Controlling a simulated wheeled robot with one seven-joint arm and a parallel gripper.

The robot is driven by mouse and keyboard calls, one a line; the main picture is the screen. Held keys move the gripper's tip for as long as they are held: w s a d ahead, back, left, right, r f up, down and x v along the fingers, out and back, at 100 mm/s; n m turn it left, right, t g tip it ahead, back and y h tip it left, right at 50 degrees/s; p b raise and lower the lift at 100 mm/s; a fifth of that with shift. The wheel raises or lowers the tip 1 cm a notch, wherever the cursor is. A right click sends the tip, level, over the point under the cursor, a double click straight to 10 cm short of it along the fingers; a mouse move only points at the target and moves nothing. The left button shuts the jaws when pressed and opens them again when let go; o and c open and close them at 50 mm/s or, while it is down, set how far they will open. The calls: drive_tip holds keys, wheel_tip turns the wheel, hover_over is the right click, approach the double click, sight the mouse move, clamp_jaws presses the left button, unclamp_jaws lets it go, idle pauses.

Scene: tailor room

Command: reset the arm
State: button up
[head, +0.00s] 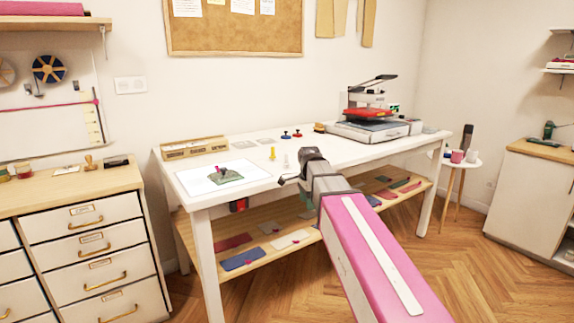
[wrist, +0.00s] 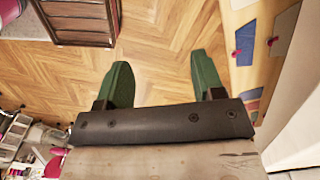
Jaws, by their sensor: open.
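My arm reaches out from the lower right of the head view, its pink and white link in front of the white work table (head: 225,200). My gripper (head: 284,181) is at the table's front edge, small and partly hidden by its own wrist. In the wrist view my gripper (wrist: 163,78) shows two green fingers spread wide apart. Nothing is between them; the wooden floor (wrist: 160,35) lies beyond.
The table holds a white mat (head: 190,187) with a green piece, a wooden box (head: 194,148) and a heat press (head: 368,115). Its lower shelf (head: 262,262) carries coloured pieces. A drawer cabinet (head: 75,225) stands left, a small round stool (head: 460,163) right. Floor between is clear.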

drive_tip(key=s+d+f+n, duration=0.5)
drive_tip(key=s+f+n, duration=0.2)
drive_tip(key=f, duration=0.5)
drive_tip(key=s+d+f+n, duration=0.6)
drive_tip(key=s+f+n, duration=0.1)
drive_tip(key=f, duration=0.5)
drive_tip(key=shift+s+f, duration=0.2)
drive_tip(key=shift+s, duration=0.65)
